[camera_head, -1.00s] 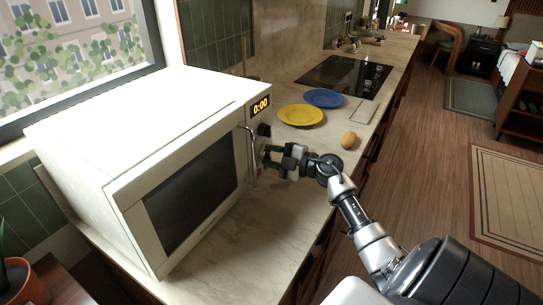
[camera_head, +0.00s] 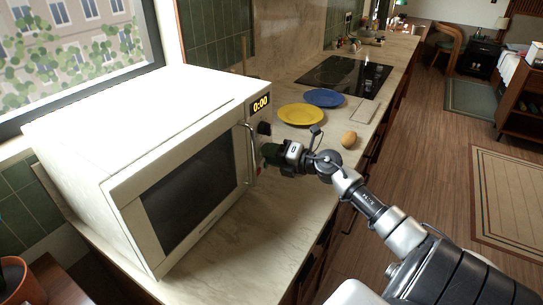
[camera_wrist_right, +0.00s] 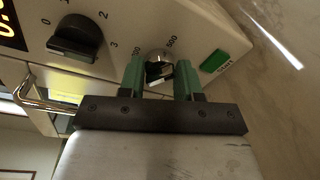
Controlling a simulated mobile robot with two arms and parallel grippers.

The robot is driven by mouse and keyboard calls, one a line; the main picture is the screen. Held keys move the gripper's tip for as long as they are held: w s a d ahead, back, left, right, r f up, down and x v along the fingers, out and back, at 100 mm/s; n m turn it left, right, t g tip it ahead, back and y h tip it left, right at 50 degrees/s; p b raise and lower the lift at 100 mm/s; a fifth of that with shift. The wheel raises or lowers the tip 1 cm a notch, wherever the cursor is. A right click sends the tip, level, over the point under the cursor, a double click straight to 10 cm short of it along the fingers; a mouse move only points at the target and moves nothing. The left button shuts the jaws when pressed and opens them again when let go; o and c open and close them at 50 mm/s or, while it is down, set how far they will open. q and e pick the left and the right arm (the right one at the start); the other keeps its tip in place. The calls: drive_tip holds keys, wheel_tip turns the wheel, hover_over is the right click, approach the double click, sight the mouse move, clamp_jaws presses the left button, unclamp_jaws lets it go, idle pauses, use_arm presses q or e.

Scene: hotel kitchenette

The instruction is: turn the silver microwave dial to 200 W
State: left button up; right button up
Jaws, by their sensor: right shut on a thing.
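The white microwave (camera_head: 125,125) stands on the counter at the left in the head view, its display reading 0:00. In the right wrist view the silver dial (camera_wrist_right: 158,56) is on the control panel, with "500" printed beside it. My right gripper (camera_wrist_right: 160,75) has its green fingers on either side of this dial and is shut on it. In the head view the right gripper (camera_head: 268,155) is at the panel and hides the dial. The dial's exact setting cannot be read. My left gripper is not in view.
A black dial (camera_wrist_right: 75,38) and a green start button (camera_wrist_right: 214,61) flank the silver dial. The metal door handle (camera_head: 251,150) is close to my gripper. A yellow plate (camera_head: 300,114), a blue plate (camera_head: 324,97) and a brown egg-shaped item (camera_head: 349,138) lie beyond on the counter.

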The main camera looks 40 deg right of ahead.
drive_tip(key=n+h+b, duration=0.1)
drive_tip(key=n, duration=0.4)
drive_tip(key=n+h+b, duration=0.1)
drive_tip(key=n, duration=0.5)
drive_tip(key=shift+t, duration=0.3)
drive_tip(key=n, duration=0.3)
drive_tip(key=n+b, duration=0.1)
drive_tip(key=n, duration=0.2)
drive_tip(key=shift+a+f+t+h, duration=0.1)
drive_tip(key=shift+f+t+h, duration=0.1)
drive_tip(key=shift+t+h, duration=0.2)
drive_tip(key=n+b, duration=0.2)
drive_tip(key=n, duration=0.3)
drive_tip(key=shift+n+t, duration=0.3)
drive_tip(key=o, duration=0.9)
drive_tip(key=shift+s, duration=0.15)
